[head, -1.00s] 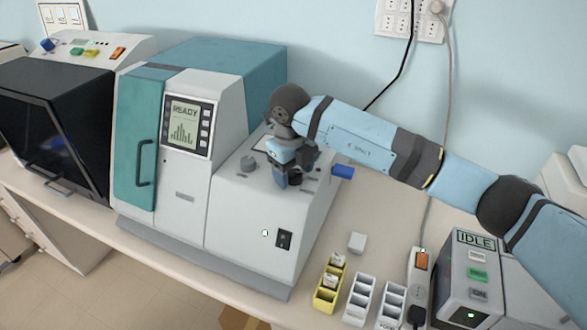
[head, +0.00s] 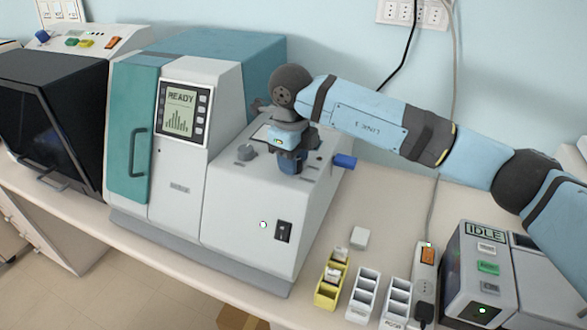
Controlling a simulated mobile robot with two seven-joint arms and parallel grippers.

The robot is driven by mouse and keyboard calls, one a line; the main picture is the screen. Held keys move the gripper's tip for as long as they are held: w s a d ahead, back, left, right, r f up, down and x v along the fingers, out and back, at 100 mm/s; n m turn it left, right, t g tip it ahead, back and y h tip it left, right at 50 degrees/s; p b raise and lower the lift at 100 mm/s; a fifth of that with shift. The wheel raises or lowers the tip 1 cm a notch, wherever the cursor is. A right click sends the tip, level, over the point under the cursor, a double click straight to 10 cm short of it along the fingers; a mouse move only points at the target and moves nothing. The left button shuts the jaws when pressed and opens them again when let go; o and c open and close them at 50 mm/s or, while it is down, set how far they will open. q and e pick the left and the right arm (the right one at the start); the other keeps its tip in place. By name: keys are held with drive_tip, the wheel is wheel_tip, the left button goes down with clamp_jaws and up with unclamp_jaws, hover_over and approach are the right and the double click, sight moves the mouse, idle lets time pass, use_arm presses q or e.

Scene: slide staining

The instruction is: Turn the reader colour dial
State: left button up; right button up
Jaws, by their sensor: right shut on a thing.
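The reader (head: 235,205) is a white and teal machine with a screen (head: 179,108) showing "READY" and a bar graph. A grey knob (head: 246,152) stands on its sloped top panel. My right gripper (head: 290,166) points down onto that panel, to the right of the grey knob. It is shut on a small part there, apparently the colour dial; the fingers hide most of it, so its setting cannot be read. My left gripper is not in view.
A blue handle (head: 345,160) sticks out at the panel's right edge, close to my right gripper. A yellow rack (head: 327,292) and white racks (head: 363,296) stand at the bench front. A device marked "IDLE" (head: 480,262) is at right, beside a power strip (head: 424,275).

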drive_tip(key=n+b, duration=0.5)
drive_tip(key=shift+f, duration=0.15)
drive_tip(key=shift+n+y+b, duration=0.3)
drive_tip(key=shift+n+b, duration=0.9)
drive_tip(key=shift+n, duration=0.5)
drive_tip(key=shift+r, duration=0.2)
drive_tip(key=o, duration=0.9)
drive_tip(key=r, duration=0.9)
drive_tip(key=r+b, duration=0.1)
drive_tip(key=r, duration=0.3)
drive_tip(key=shift+s+d+r, duration=0.1)
drive_tip(key=shift+s+r, duration=0.3)
